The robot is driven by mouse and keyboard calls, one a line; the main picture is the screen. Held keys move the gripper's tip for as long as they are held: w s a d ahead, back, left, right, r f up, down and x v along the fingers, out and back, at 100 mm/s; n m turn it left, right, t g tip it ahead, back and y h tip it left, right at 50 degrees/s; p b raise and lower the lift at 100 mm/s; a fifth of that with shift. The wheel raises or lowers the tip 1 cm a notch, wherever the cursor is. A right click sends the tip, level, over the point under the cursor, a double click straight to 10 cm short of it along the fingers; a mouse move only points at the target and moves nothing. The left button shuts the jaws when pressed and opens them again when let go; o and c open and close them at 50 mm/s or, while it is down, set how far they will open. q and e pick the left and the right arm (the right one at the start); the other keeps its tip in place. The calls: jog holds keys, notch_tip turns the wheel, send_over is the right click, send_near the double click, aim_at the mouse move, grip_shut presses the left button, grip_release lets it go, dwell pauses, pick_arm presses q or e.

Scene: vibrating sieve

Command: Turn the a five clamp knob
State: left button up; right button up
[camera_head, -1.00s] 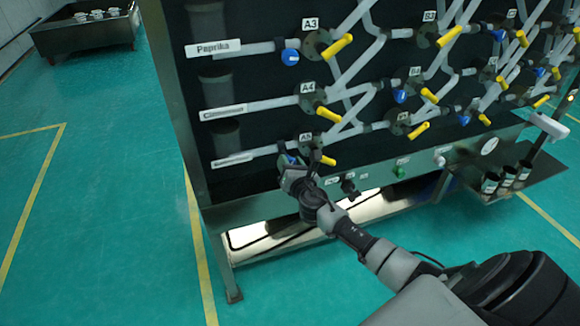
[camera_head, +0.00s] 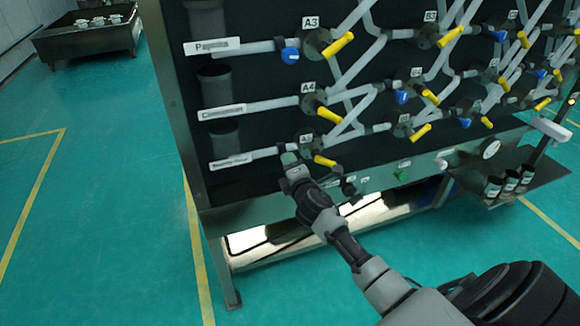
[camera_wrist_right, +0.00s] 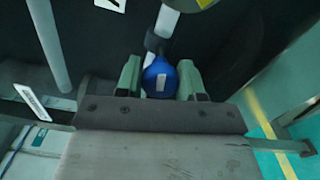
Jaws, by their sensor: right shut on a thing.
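The A5 clamp knob (camera_wrist_right: 158,78) is a blue round knob with a pale rectangular mark, on a grey pipe in the right wrist view. My right gripper (camera_wrist_right: 160,80) has its two green fingers on either side of the knob, shut on it. In the head view my right gripper (camera_head: 290,160) is at the lowest pipe row, just below left of the A5 label (camera_head: 305,139), and its fingers hide the knob. The yellow A5 handle (camera_head: 324,161) is just right of the gripper. My left gripper is not in view.
Above are the A4 handle (camera_head: 328,115) and the blue A3 knob (camera_head: 290,55). A green button (camera_head: 400,175) is on the lower frame. A shelf with dark cups (camera_head: 510,182) is at the right.

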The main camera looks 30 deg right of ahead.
jog(key=m, duration=0.3)
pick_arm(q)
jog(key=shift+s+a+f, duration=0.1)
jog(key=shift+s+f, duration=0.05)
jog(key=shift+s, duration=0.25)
pick_arm(e)
jog(key=shift+m, duration=0.7)
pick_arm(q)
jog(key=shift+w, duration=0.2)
pick_arm(e)
jog(key=o, duration=0.9)
jog(key=shift+s, duration=0.1)
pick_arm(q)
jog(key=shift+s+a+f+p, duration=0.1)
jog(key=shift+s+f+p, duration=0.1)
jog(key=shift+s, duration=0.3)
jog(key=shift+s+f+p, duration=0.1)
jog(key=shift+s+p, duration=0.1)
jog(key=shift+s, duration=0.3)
pick_arm(e)
jog(key=v, duration=1)
jog(key=shift+s, duration=0.3)
